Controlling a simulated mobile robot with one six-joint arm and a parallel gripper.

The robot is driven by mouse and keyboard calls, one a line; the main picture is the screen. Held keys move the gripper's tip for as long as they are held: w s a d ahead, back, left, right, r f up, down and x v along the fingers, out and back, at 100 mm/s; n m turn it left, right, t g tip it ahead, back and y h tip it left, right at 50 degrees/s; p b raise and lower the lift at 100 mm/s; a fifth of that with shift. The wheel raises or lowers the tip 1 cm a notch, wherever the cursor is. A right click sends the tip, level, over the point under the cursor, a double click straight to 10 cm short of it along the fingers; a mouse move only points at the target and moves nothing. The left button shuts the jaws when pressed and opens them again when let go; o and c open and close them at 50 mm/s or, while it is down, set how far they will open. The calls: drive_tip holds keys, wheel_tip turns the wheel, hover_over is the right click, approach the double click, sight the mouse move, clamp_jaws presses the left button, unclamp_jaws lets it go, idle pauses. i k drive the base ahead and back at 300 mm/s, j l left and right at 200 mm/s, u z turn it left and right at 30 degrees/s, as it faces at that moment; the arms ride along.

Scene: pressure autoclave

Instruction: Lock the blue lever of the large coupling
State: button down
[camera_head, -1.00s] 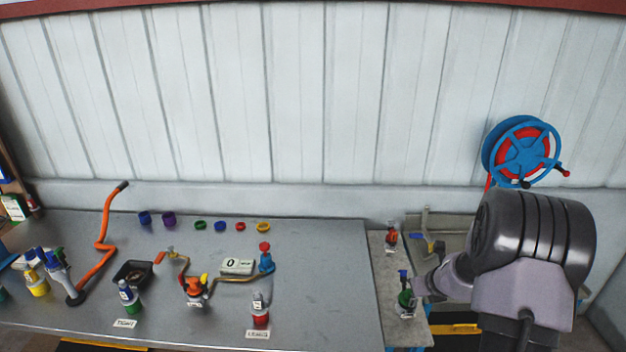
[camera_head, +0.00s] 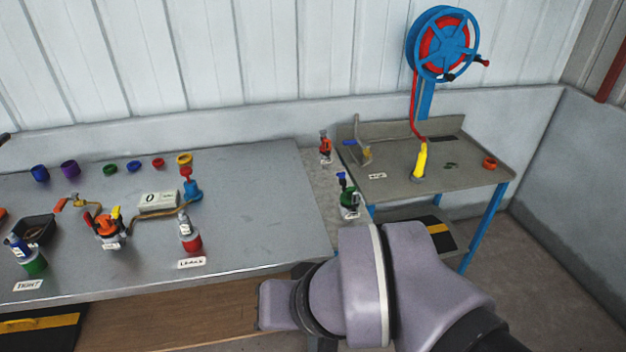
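A green-based coupling (camera_head: 350,199) with an upright blue lever (camera_head: 341,179) stands on the narrow pale surface between the two tables. A second blue lever (camera_head: 350,142) sticks out to the left from a grey bracket (camera_head: 362,150) on the right-hand table. I cannot tell for sure which of these is the large coupling, nor whether either lever is locked. My arm fills the lower middle, just below the green coupling and apart from it in the picture. My gripper's fingers do not show.
The long grey table (camera_head: 270,215) holds several coloured rings, a black tray (camera_head: 35,229), a red-based bottle (camera_head: 190,237) and an orange valve (camera_head: 108,226). A blue hose reel (camera_head: 443,44) hangs on the wall. A yellow nozzle (camera_head: 420,160) and orange ring (camera_head: 489,162) are on the right-hand table.

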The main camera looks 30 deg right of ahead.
sight(342, 177)
drive_tip(key=i+l+u, duration=0.3)
drive_tip(key=l, duration=0.5)
drive_tip(key=l+u, duration=0.3)
drive_tip(key=l, duration=0.45)
drive_tip(key=l+u, duration=0.3)
drive_tip(key=l, duration=0.55)
drive_tip(key=l+u, duration=0.3)
drive_tip(key=l, duration=0.5)
drive_tip(key=k+l+u, duration=0.3)
drive_tip(key=l, duration=0.5)
drive_tip(key=i+l, duration=0.05)
drive_tip(key=i, duration=0.05)
